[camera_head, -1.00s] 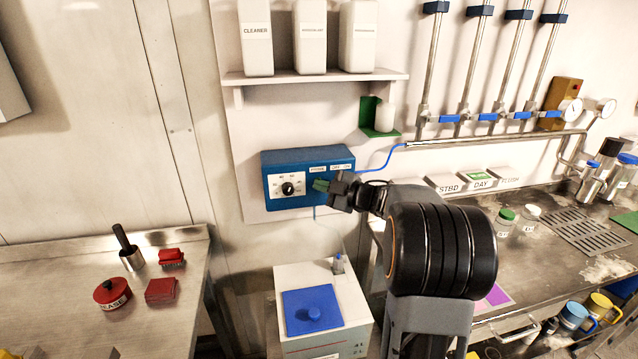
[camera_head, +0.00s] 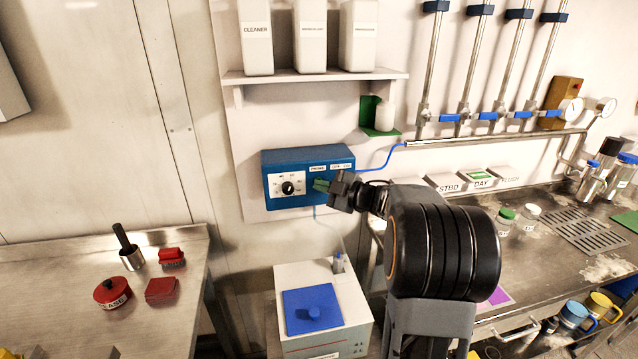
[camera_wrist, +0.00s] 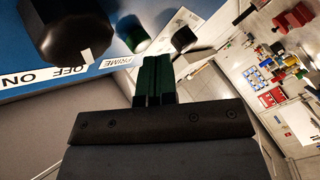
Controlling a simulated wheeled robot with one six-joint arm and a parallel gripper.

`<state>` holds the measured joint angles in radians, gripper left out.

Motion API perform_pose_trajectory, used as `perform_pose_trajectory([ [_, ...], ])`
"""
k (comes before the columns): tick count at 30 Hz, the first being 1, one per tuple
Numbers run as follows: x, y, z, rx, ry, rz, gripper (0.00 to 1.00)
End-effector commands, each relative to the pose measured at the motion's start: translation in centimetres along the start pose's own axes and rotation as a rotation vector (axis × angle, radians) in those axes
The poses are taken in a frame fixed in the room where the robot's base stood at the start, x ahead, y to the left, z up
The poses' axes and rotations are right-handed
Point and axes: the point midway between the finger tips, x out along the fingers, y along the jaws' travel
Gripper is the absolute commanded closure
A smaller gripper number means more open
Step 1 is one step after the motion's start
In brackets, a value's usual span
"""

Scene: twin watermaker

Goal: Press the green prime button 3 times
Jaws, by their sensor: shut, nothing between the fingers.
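The blue control box (camera_head: 335,190) is mounted on the wall panel, with a white dial plate and a PRIME label (camera_head: 317,168) on its front. My gripper (camera_head: 319,185) is shut and empty, with its green fingertips in front of the box just below that label. In the head view the green prime button is hidden behind the fingers. In the wrist view the green button (camera_wrist: 131,33) shows beside the PRIME label (camera_wrist: 115,62), beyond the shut fingertips (camera_wrist: 156,60). The fingertips appear close to the button, with a small gap in the picture.
A large black knob (camera_wrist: 75,28) by the OFF/ON label is close to the button. The dial knob (camera_head: 288,188) is on its other side. A blue tube (camera_head: 382,160) leaves the box's right side. A white unit with a blue lid (camera_head: 300,300) stands below.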

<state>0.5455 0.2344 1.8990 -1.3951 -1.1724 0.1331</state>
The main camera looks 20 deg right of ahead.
Motion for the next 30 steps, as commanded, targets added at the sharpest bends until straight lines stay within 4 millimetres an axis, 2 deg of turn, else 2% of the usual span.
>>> perform_pose_trajectory([
  [16,-0.7,-0.6,-0.5,0.000,0.000,0.000,1.00],
  [30,-3.6,-2.6,-2.5,0.000,-0.001,0.000,1.00],
])
